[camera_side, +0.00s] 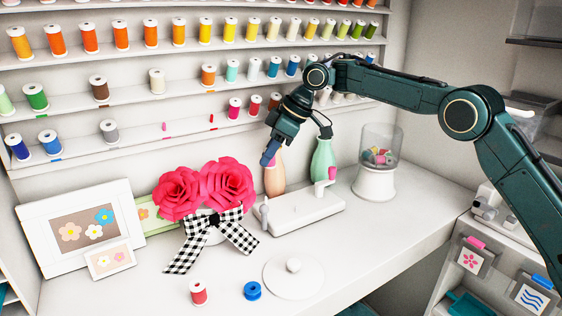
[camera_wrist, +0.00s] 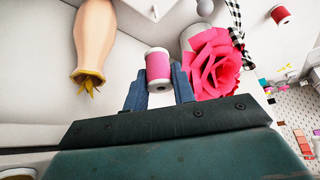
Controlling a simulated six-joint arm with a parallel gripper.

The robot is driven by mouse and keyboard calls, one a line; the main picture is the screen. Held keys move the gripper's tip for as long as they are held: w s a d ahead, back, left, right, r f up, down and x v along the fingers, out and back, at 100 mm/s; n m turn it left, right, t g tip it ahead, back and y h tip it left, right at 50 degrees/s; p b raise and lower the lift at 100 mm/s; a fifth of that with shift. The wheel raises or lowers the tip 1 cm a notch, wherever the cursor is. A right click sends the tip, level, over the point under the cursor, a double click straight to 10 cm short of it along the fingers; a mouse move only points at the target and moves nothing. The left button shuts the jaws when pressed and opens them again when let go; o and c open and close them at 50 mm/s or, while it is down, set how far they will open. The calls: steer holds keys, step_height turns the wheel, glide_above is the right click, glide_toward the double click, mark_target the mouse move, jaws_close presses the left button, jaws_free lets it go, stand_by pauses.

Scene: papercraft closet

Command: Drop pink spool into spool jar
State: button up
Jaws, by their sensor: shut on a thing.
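A pink spool (camera_wrist: 158,68) with white ends is pinched between the two blue fingers of my gripper (camera_wrist: 157,82) in the wrist view. In the side view my gripper (camera_side: 270,157) points down in front of the thread shelves, above the counter and beside a peach vase. The held spool cannot be made out there. The spool jar (camera_side: 380,140) is a clear jar on a white base at the right of the counter, with several colourful spools inside. It has no lid on. My gripper is well to its left.
Pink paper flowers (camera_side: 205,190) stand to the left. Shelves of spools line the wall.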

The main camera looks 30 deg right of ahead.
steer(key=s+d+r+m+h, duration=0.1)
steer(key=s+d+r+m, duration=0.1)
steer(key=d, duration=0.9)
steer(key=s+d+r+m+t+h, duration=0.1)
steer(key=d+r+m, duration=0.2)
steer(key=d, duration=0.8)
steer(key=s+d+r+m+t+h, duration=0.1)
steer(key=d+r, duration=0.4)
steer(key=d, duration=0.7)
steer(key=s+m, duration=0.1)
steer(key=m, duration=0.1)
steer(key=shift+s+r+m+h, duration=0.2)
steer(key=shift+s+m+h, duration=0.1)
steer(key=shift+a+f, duration=0.1)
steer(key=shift+f, duration=0.15)
steer(key=shift+f, duration=2.75)
steer(key=o, duration=1)
steer(key=shift+o, duration=0.2)
